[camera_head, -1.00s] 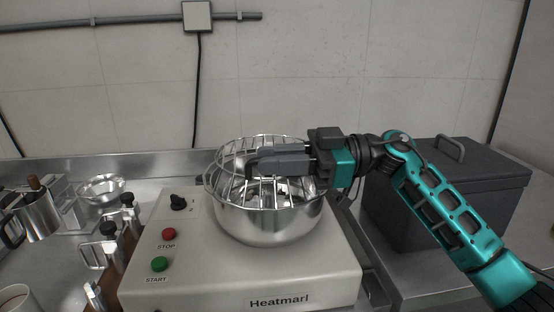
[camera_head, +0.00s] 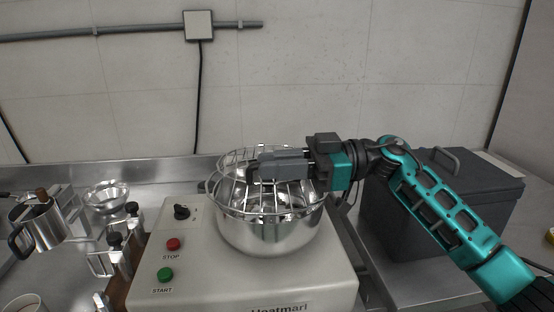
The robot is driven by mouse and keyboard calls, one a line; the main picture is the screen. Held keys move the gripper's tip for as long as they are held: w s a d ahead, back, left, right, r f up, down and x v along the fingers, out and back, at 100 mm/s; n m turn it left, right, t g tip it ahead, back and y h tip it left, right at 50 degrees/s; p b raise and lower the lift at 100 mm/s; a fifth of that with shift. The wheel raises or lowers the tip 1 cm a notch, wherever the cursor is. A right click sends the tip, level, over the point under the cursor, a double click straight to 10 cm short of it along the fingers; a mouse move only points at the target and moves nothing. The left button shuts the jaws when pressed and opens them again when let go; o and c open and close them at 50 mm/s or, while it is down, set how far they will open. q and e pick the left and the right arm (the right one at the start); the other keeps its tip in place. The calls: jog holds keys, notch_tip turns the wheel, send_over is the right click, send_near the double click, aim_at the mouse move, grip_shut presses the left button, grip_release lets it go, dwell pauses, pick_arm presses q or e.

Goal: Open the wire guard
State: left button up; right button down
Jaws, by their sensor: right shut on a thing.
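The wire guard (camera_head: 236,199) is a cage of thin metal bars over the steel mixing bowl (camera_head: 268,236). Part of it stands up tilted at the back of the bowl, and bars also cross the front of the bowl's mouth. The bowl sits on the beige Heatmarl machine (camera_head: 225,285). My right gripper (camera_head: 262,166) reaches in from the right over the bowl and is shut on the wire guard. Its fingers hide part of the bars. My left gripper is not in view.
A red STOP button (camera_head: 173,244), a green START button (camera_head: 165,274) and a black knob (camera_head: 181,212) are on the machine's left. A dark lidded box (camera_head: 440,210) stands at right. A metal pitcher (camera_head: 42,222) and small bowl (camera_head: 106,197) stand at left.

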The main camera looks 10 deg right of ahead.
jog(key=shift+w+r+p, duration=0.25)
jog(key=shift+r+p, duration=0.5)
jog(key=shift+r, duration=0.4)
jog(key=r+p, duration=0.1)
jog(key=w+r+p, duration=0.1)
jog(key=p, duration=0.1)
jog(key=shift+w+r, duration=0.3)
jog(key=shift+r, duration=0.05)
pick_arm(q)
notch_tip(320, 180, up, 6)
jog(key=p, duration=0.1)
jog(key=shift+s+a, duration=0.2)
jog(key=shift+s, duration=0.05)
pick_arm(e)
jog(key=w+r+m, duration=0.4)
jog(key=w+r, duration=0.2)
jog(key=shift+r+m, duration=0.15)
jog(key=shift+m, duration=0.15)
jog(key=shift+w, duration=0.1)
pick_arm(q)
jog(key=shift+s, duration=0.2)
pick_arm(e)
jog(key=c, duration=1.2)
grip_release()
jog(key=shift+o, duration=0.2)
